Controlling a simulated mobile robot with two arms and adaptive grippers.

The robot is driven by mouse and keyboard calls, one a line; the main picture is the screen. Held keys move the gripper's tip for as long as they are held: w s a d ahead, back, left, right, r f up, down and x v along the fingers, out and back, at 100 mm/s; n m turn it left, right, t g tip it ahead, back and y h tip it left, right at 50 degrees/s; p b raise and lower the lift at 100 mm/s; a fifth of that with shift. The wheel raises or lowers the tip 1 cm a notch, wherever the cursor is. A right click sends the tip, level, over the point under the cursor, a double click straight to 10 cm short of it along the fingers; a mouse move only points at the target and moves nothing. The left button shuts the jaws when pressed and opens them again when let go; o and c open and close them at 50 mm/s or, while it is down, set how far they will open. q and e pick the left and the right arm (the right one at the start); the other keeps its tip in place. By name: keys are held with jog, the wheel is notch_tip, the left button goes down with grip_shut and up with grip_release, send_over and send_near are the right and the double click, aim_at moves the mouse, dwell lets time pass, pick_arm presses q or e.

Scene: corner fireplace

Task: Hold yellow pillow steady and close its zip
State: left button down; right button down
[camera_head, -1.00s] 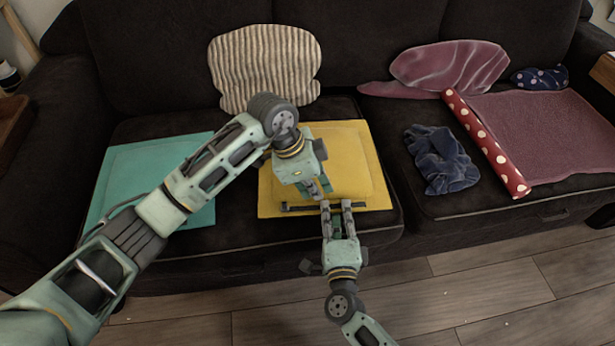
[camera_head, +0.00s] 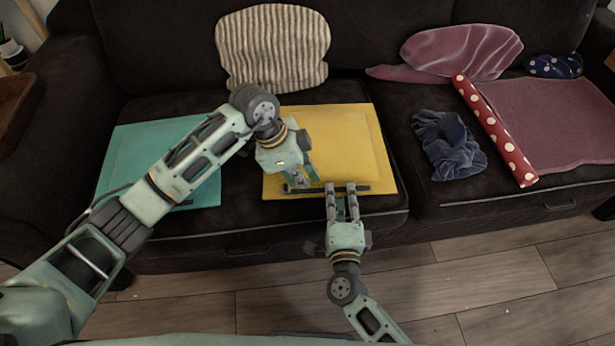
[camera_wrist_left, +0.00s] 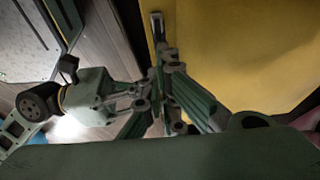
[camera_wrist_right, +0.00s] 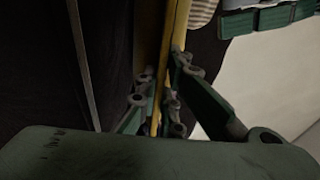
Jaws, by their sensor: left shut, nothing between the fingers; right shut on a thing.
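The yellow pillow (camera_head: 350,140) lies flat on the dark sofa, in front of the striped cushion. A dark zip strip (camera_head: 364,189) runs along its front edge, partly covered by my grippers. My left gripper (camera_head: 302,184) is shut and empty at the left part of the strip. The strip's end (camera_wrist_left: 157,28) shows just beyond its fingers in the left wrist view; I cannot tell whether they touch. My right gripper (camera_head: 342,188) is shut on the pillow's front edge, right of the left gripper. The yellow edge (camera_wrist_right: 169,50) runs between its fingers in the right wrist view.
A teal pillow (camera_head: 125,160) lies to the left under my left arm. A striped cushion (camera_head: 270,50) leans on the backrest. A crumpled blue cloth (camera_head: 447,145), a polka-dot roll (camera_head: 495,132) and a mauve cloth (camera_head: 550,120) lie to the right. Wooden floor (camera_head: 480,275) is open in front.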

pick_arm(q)
jog(key=shift+a, duration=0.7)
pick_arm(e)
jog(key=shift+d, duration=0.15)
pick_arm(q)
jog(key=shift+a+f, duration=0.1)
pick_arm(e)
jog(key=shift+d, duration=0.25)
pick_arm(q)
jog(key=shift+d, duration=0.35)
jog(key=d, duration=0.3)
jog(key=shift+w+d, duration=0.1)
jog(key=shift+w, duration=0.05)
jog(key=shift+w+d+r, duration=0.15)
jog(key=shift+r, duration=0.7)
pick_arm(e)
jog(key=shift+a, duration=0.35)
pick_arm(q)
jog(key=v, duration=0.8)
jog(key=shift+r, duration=0.3)
pick_arm(e)
jog(key=c, duration=1.8)
grip_release()
